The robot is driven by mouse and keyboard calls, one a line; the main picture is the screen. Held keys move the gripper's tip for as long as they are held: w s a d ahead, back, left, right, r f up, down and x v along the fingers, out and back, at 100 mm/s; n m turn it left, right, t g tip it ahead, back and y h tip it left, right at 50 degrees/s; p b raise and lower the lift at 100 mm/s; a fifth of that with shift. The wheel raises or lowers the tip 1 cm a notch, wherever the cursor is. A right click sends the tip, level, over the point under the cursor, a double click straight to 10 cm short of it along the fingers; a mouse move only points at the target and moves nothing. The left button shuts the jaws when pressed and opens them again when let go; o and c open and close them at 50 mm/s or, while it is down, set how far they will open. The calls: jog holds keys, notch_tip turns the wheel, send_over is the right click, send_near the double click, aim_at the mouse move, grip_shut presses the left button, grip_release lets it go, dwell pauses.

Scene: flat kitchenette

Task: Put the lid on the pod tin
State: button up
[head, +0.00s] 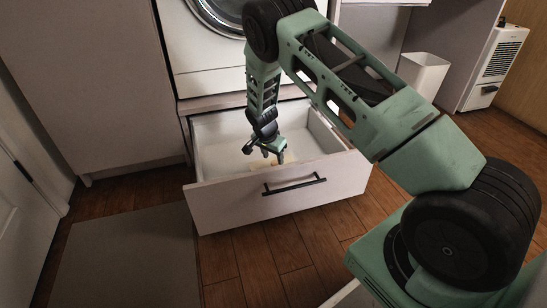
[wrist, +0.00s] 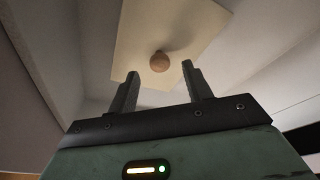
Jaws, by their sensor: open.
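My gripper (head: 264,154) points down into the open drawer and is open. In the wrist view, a flat cream rectangular panel with a round brown knob (wrist: 159,62) lies in the drawer; it looks like the lid (wrist: 186,22). The knob shows beyond and between the tips of my two fingers (wrist: 160,72), with no contact visible. In the head view only a small pale patch of the lid (head: 262,162) shows beneath my gripper; the rest is hidden. I cannot make out the pod tin in either view.
The white drawer (head: 335,178) is pulled out below a front-loading washer (head: 190,60), and its walls surround my gripper. A grey mat (head: 125,262) lies on the wooden floor at left. A white bin (head: 424,75) stands at back right.

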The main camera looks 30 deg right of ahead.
jog(key=p+v, duration=0.7)
jog(key=v, duration=0.8)
jog(key=shift+r, duration=0.1)
